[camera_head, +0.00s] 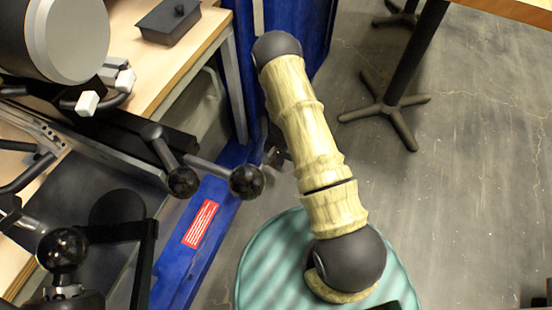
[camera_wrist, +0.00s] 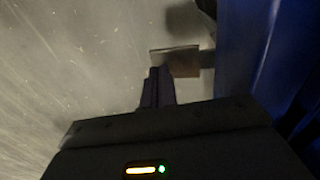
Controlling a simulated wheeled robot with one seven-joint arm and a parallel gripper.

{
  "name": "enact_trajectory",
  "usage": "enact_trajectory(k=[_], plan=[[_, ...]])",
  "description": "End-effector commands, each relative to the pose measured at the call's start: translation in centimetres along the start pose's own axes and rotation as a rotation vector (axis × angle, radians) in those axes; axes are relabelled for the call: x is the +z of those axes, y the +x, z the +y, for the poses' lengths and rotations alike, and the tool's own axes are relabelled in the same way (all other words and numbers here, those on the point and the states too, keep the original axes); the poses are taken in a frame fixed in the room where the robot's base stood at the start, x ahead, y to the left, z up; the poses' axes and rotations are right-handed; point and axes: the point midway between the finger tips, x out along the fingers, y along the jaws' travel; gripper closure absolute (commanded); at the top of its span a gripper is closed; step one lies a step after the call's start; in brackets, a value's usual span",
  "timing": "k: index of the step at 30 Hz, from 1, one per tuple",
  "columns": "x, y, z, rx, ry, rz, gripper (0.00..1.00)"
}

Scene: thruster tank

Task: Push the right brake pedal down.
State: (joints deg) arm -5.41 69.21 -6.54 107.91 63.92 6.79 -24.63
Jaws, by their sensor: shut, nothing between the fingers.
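My gripper (camera_wrist: 158,74) is shut and empty in the wrist view, its fingers pointing up the picture. A flat brownish plate (camera_wrist: 184,63), which looks like a pedal, lies right at the fingertips. The fingertips overlap its left edge in the picture; I cannot tell whether they touch it. A darker, blurred shape (camera_wrist: 184,20) lies beyond the plate, perhaps a second pedal. In the head view my arm covers the gripper, and no pedal can be made out clearly there.
A blue frame (camera_head: 205,225) with a red label stands left of my arm, and its blue side (camera_wrist: 245,50) fills the right of the wrist view. Black ball-ended levers (camera_head: 245,182) stick out near my arm. A wooden bench (camera_head: 185,70) is at upper left.

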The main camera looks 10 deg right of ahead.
Motion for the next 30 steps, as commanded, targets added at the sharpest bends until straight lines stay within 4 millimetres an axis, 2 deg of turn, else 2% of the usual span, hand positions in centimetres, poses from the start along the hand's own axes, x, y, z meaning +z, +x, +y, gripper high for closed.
enact_trajectory(k=[1, 30], plan=[[0.0, -0.7, 0.0, 0.000, 0.000, 0.000, 1.00], [0.0, -6.9, 0.0, 0.000, -0.002, 0.000, 1.00]])
